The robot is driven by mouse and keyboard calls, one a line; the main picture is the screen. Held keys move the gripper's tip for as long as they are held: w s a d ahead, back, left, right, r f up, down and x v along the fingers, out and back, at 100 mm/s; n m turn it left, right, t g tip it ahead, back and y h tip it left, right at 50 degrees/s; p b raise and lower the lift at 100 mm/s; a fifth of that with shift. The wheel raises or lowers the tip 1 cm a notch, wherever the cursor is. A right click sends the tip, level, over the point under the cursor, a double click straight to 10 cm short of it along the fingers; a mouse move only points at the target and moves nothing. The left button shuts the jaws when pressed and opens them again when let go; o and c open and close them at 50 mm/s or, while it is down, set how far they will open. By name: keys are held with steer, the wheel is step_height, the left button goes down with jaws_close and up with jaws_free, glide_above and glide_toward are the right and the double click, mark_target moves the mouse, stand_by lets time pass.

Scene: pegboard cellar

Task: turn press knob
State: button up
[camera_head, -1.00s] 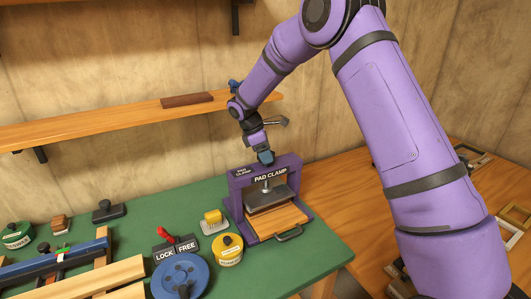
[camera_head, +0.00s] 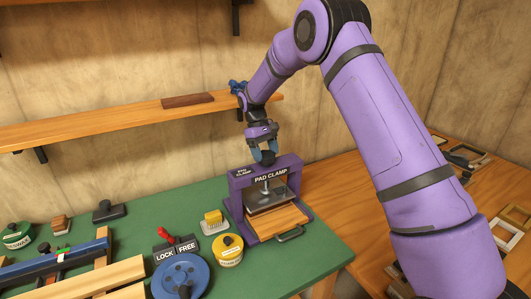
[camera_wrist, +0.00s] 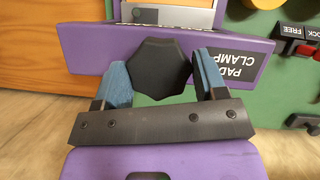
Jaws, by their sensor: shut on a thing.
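The purple press marked PAD CLAMP (camera_head: 270,179) stands on the green bench top. Its dark octagonal knob (camera_wrist: 163,68) sits on top of the frame. My gripper (camera_wrist: 162,72) has its two blue finger pads on either side of the knob and is shut on it. In the head view my gripper (camera_head: 264,150) points down onto the top of the press, and its fingers mostly hide the knob. Below the frame, a dark press plate (camera_head: 262,201) hangs above a wooden board with a handle (camera_head: 290,235).
To the left on the green bench (camera_head: 130,228) stand a yellow tin (camera_head: 229,254), a blue wheel (camera_head: 180,277) and a LOCK/FREE lever with a red handle (camera_head: 166,240). A wooden shelf (camera_head: 110,120) runs along the wall behind. Frames and tools lie on the right bench.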

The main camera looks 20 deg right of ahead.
steer(key=m+y, duration=0.2)
steer(key=m, duration=0.3)
steer(key=shift+m, duration=0.3)
steer(key=m+y, duration=0.1)
steer(key=m, duration=0.2)
steer(key=m+y, duration=0.1)
steer(key=m, duration=0.2)
steer(key=shift+d+t+y, duration=0.15)
steer(key=shift+t+y, duration=0.15)
steer(key=m+t, duration=0.1)
steer(key=m, duration=0.2)
steer(key=m+y, duration=0.1)
steer(key=m, duration=0.2)
steer(key=shift+d+m+t, duration=0.1)
steer(key=shift+m+t, duration=0.3)
steer(key=m+t, duration=0.1)
steer(key=m, duration=0.1)
steer(key=m+t, duration=0.1)
steer(key=m, duration=0.2)
steer(key=shift+y, duration=0.4)
steer(key=shift+m, duration=0.3)
steer(key=o, duration=0.9)
steer(key=shift+o, duration=0.2)
steer(key=shift+d+r, duration=0.1)
steer(key=v, duration=1)
steer(key=shift+d+r, duration=0.2)
